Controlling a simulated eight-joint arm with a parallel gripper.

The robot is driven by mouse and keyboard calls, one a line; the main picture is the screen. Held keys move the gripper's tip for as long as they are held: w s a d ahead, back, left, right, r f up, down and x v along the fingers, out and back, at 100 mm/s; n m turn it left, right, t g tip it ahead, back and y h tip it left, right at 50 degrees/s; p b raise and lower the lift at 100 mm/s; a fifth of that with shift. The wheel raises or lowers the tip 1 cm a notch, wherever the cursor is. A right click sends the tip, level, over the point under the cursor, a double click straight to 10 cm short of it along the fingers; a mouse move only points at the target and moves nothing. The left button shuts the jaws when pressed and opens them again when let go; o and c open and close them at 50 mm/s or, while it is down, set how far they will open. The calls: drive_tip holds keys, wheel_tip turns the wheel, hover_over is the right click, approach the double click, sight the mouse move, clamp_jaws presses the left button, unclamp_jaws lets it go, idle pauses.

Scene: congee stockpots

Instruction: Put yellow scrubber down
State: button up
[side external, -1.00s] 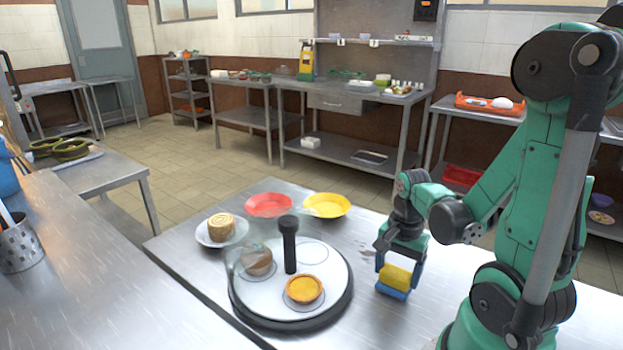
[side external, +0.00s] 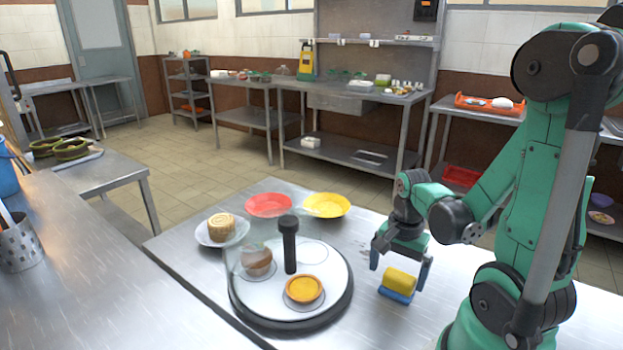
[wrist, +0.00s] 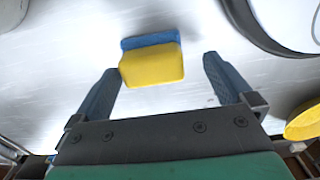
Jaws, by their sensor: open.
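The yellow scrubber (side external: 401,279) with a blue side rests on the metal table, to the right of the round turntable. My gripper (side external: 400,272) is open around and just above it, with one blue finger to each side. In the wrist view the scrubber (wrist: 152,65) lies beyond the fingertips, and my gripper (wrist: 162,78) shows its two fingers spread wide with nothing held between them. The scrubber's underside is hidden.
The round turntable (side external: 242,298) has a dark post (side external: 289,245), a tart (side external: 304,289) and a clear cover. A red plate (side external: 268,204), a yellow plate (side external: 327,205) and a plate with a roll (side external: 221,226) stand behind it.

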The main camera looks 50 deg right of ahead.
sight(397, 274)
wheel_tip(397, 274, up, 11)
drive_tip(key=w+a+n+t, duration=0.2)
drive_tip(key=w+a+n, duration=0.1)
drive_tip(key=a+n, duration=0.1)
drive_tip(key=w+a+n+t, duration=0.2)
drive_tip(key=w+a+n, duration=0.1)
drive_tip(key=n, duration=0.4)
drive_tip(key=w+a+n+t, duration=0.2)
drive_tip(key=w+a+n, duration=0.2)
drive_tip(key=a+n, duration=0.1)
drive_tip(key=shift+a+n+t, duration=0.2)
drive_tip(key=shift+n+t, duration=0.2)
drive_tip(key=shift+n, duration=0.3)
drive_tip(key=shift+w+a+n, duration=0.1)
drive_tip(key=shift+a+n, duration=0.25)
drive_tip(key=shift+n, duration=0.05)
drive_tip(key=shift+c, duration=0.2)
drive_tip(key=c, duration=0.3)
drive_tip(key=shift+r, duration=0.15)
